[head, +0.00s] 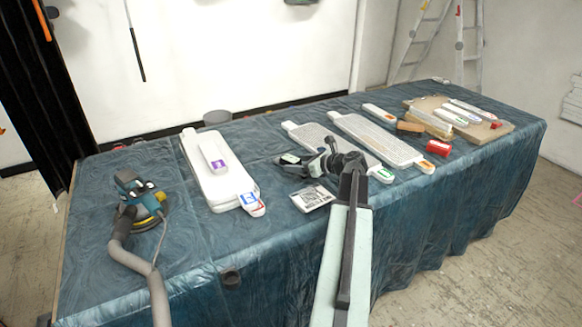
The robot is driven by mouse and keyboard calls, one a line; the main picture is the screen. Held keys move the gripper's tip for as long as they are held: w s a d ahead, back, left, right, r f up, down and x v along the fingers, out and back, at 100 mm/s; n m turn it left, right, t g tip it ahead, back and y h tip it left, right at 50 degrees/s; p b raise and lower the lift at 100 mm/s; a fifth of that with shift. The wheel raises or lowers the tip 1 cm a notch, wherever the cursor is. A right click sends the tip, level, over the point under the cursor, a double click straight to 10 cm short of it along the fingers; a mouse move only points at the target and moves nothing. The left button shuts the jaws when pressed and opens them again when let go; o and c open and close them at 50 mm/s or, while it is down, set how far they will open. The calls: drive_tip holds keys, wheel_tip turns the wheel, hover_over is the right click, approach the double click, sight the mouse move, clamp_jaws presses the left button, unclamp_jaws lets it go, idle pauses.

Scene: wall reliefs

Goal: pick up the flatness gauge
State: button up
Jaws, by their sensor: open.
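I cannot tell for sure which object is the flatness gauge; no label is readable. My gripper (287,161) is open at the end of my arm, above the middle of the cloth-covered table (150,255). A white card with a dark square pattern (312,197) lies just below it in the picture. To the left lies a long white board (200,178) with a small white block with a purple label (213,157) on it. A white piece with blue and orange marks (251,204) is at the board's near end. Nothing shows between my jaws.
A teal sander (137,197) with a grey hose stands at the left. A red block (438,148) and a wooden board (488,130) with several white bars lie further right.

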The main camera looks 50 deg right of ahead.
sight(291, 163)
drive_tip(key=b+x, duration=0.1)
drive_tip(key=x, duration=0.2)
drive_tip(key=shift+w+f, duration=0.15)
drive_tip(key=shift+w, duration=0.1)
drive_tip(key=shift+s, duration=0.1)
clamp_jaws()
